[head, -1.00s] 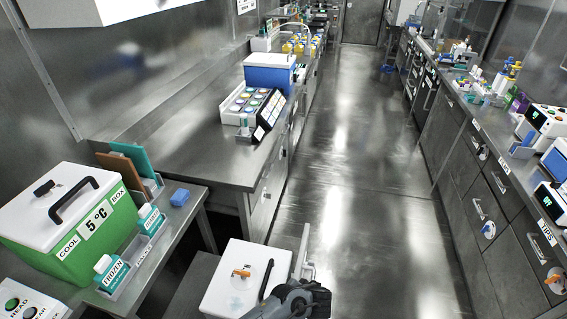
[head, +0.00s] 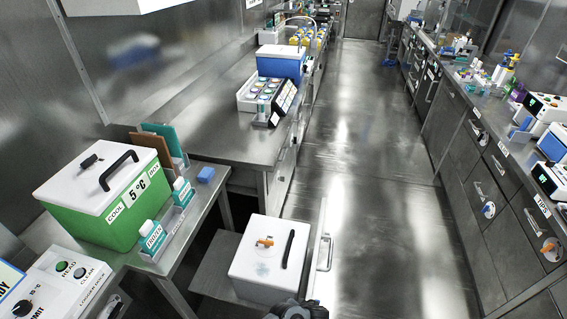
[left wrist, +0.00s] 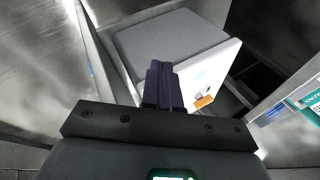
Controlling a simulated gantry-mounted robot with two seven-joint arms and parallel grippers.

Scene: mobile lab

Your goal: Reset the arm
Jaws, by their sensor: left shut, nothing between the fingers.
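My left gripper (left wrist: 163,85) shows in the left wrist view, its dark fingers together with nothing between them. Behind the fingers is a white box (left wrist: 213,70) with an orange latch (left wrist: 204,101). In the head view only a dark part of my arm shows at the bottom edge, just below the white box (head: 265,275); the gripper's fingers are not visible there. My right gripper is in neither view.
An open drawer front with a handle (head: 322,250) stands right of the white box. A green cool box (head: 130,222) and bottle rack (head: 172,232) sit on the left bench. A blue-and-white box (head: 281,66) stands farther back. The aisle floor (head: 370,200) is clear.

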